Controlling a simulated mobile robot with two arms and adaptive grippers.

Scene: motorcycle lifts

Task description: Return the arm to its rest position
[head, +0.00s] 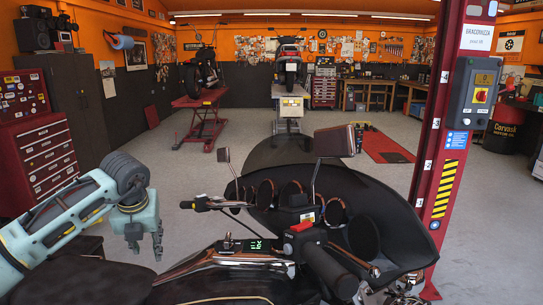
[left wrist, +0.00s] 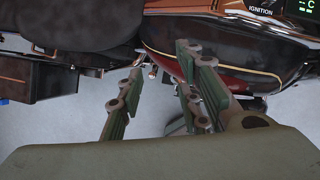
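My left arm (head: 60,222) reaches in from the left in the head view, over the dark seat of the near motorcycle. Its left gripper (head: 146,248) points down beside the motorcycle, left of the handlebar grip (head: 201,203). In the left wrist view the two fingers of the left gripper (left wrist: 160,85) stand apart with nothing between them. The motorcycle's dark tank with a red stripe (left wrist: 225,74) lies beyond the fingers. My right gripper is in neither view.
The near motorcycle's black fairing (head: 385,220) and mirrors fill the lower middle. A red lift post (head: 452,130) with a control box (head: 480,92) stands at right. A red tool chest (head: 40,150) stands at left. Grey floor (head: 175,170) is clear behind the gripper.

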